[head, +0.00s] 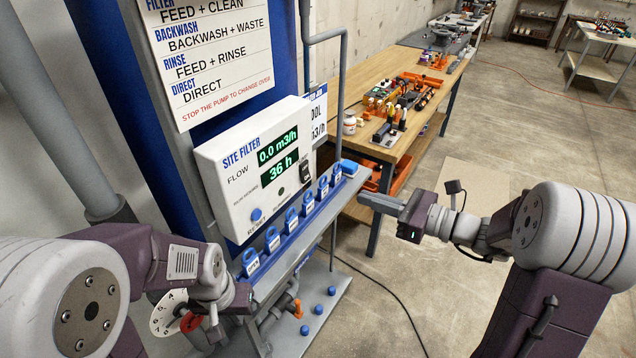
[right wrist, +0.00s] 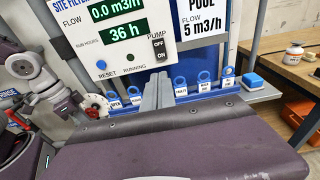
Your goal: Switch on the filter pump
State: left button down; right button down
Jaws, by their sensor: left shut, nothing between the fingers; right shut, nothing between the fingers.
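The white site filter panel (head: 215,160) reads 0.0 m3/h and 36 h. Its black pump switch (head: 306,172) is on the right side; in the right wrist view the switch (right wrist: 158,53) shows OFF above and ON below. I cannot tell which way it is tipped. The running lamp (right wrist: 130,57) looks dark. My right gripper (head: 367,201) is shut and empty, right of the panel and apart from it; its fingers (right wrist: 160,88) show below the switch in the right wrist view. My left gripper (head: 216,330) is shut, low at the left, partly hidden by its wrist.
A blue reset button (head: 256,214) is at the panel's lower left. Several blue tags (head: 292,219) hang on the rail below, with a blue block (head: 348,167) at its end. A white dial (head: 166,314) with a red handle is by my left wrist. A workbench (head: 400,75) stands behind.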

aim_at(307, 179)
jog(key=x, duration=1.4)
jog(key=shift+w+f, duration=0.1)
jog(key=shift+w, duration=0.05)
